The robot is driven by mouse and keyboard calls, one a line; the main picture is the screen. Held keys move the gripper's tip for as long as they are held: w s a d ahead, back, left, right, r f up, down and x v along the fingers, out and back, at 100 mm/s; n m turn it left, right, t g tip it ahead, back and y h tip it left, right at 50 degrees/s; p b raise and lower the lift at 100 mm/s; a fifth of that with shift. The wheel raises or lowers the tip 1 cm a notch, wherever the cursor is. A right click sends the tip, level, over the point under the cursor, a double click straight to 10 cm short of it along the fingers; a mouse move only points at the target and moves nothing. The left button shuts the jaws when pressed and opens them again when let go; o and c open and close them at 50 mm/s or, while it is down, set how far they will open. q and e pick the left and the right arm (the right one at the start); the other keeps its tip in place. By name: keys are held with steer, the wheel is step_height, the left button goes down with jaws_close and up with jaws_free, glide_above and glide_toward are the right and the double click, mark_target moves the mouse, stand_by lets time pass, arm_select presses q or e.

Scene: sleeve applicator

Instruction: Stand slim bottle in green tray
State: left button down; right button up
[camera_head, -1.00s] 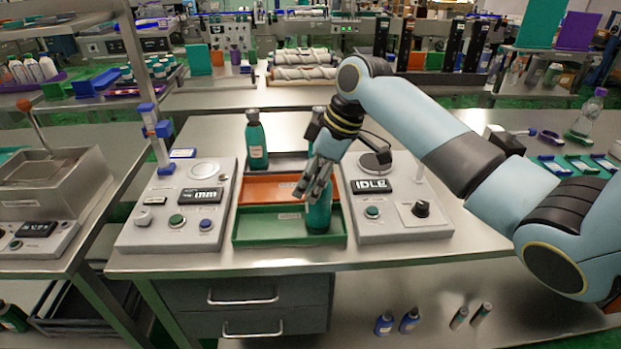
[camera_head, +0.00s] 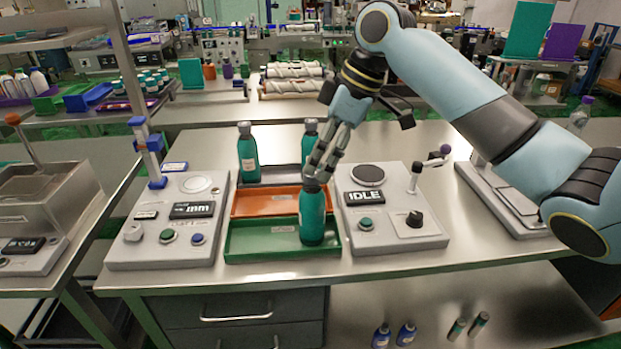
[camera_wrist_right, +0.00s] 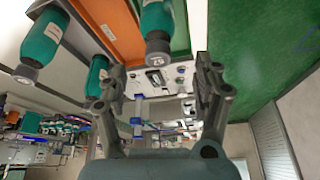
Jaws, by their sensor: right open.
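A slim teal bottle (camera_head: 312,214) with a dark cap stands upright in the right part of the green tray (camera_head: 262,240), the front tray on the bench. Its cap and label also show in the right wrist view (camera_wrist_right: 156,30), cap toward the gripper. My right gripper (camera_head: 318,170) is just above this bottle's cap, fingers pointing down. In the right wrist view its two fingers (camera_wrist_right: 162,78) are spread apart with nothing between them. In the head view the fingertips overlap the cap area. My left gripper is not in view.
Behind the green tray lie an orange tray (camera_head: 262,204) and a grey tray (camera_head: 282,175). Two more teal bottles (camera_head: 248,155) (camera_head: 309,143) stand at the back. Control panels flank the trays, one reading IDLE (camera_head: 363,197) on the right. Bench behind is mostly clear.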

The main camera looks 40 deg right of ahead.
steer(key=v, duration=0.2)
steer(key=shift+s+d+r, duration=0.1)
steer(key=shift+s+r, duration=0.05)
steer(key=shift+r, duration=0.2)
